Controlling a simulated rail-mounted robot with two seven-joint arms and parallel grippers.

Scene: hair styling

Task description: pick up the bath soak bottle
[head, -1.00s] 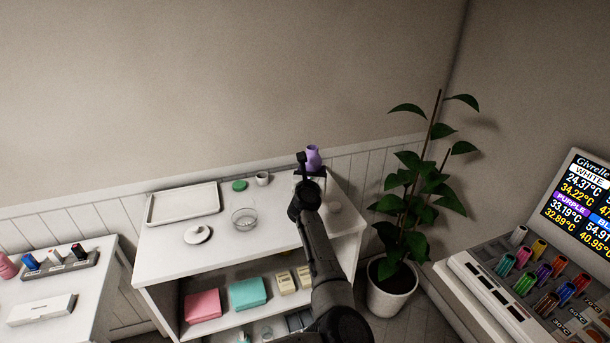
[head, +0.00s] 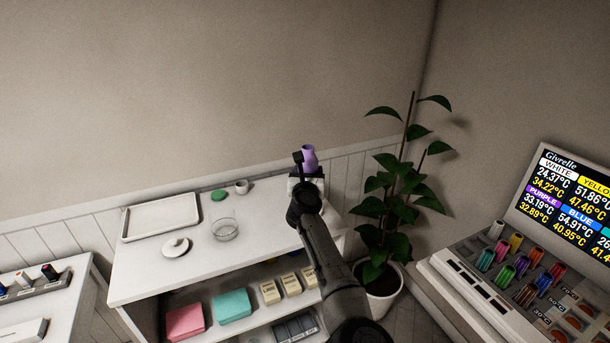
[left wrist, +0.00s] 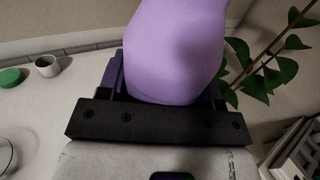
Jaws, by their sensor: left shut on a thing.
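The bath soak bottle is a purple rounded bottle (head: 309,157) at the back right end of the white shelf top in the head view. My left gripper (head: 304,172) is at the bottle, and the arm hides part of the bottle's lower side. In the left wrist view the purple bottle (left wrist: 176,50) fills the upper middle, upright between the fingers of my left gripper (left wrist: 168,88). The gripper is shut on it. I cannot tell whether the bottle's base touches a surface. My right gripper is not in view.
The white shelf unit (head: 165,262) holds a tray (head: 161,217), a glass bowl (head: 224,230), a white lidded dish (head: 175,247), a green item (head: 219,195) and a small cup (head: 242,187). A potted plant (head: 385,283) stands close on the right, beside a console with a screen (head: 575,205).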

